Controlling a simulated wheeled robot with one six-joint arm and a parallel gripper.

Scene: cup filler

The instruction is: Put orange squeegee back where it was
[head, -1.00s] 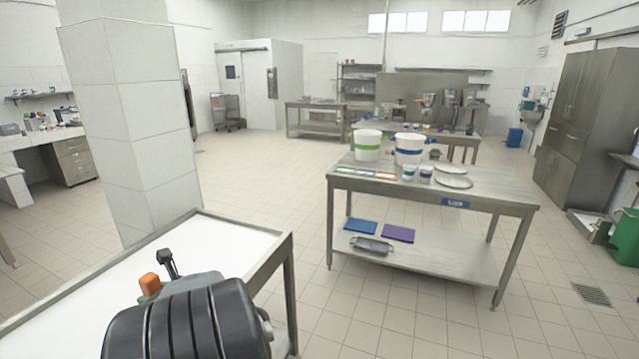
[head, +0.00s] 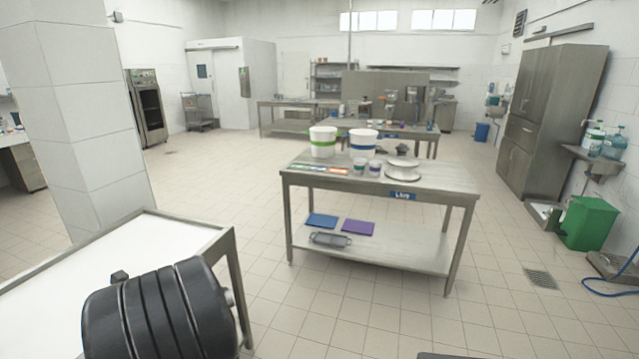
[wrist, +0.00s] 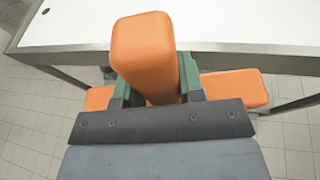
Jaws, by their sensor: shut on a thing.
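The orange squeegee (wrist: 145,50) fills the middle of the wrist view. Its thick orange handle points up toward the camera, and a wider orange bar (wrist: 235,88) shows on either side behind my gripper. My gripper (wrist: 160,82) is shut on the squeegee, with its green-and-black fingers on both sides of the handle. A dark plate crosses in front of the lower part. In the head view the squeegee and the fingers are hidden behind my arm.
A white-topped table (head: 90,275) with a metal rim stands close at the left. A steel table (head: 440,180) with two buckets, small tubs and plates stands ahead. A white pillar (head: 85,120) is at left. Open tiled floor lies to the right, with a green bin (head: 588,222).

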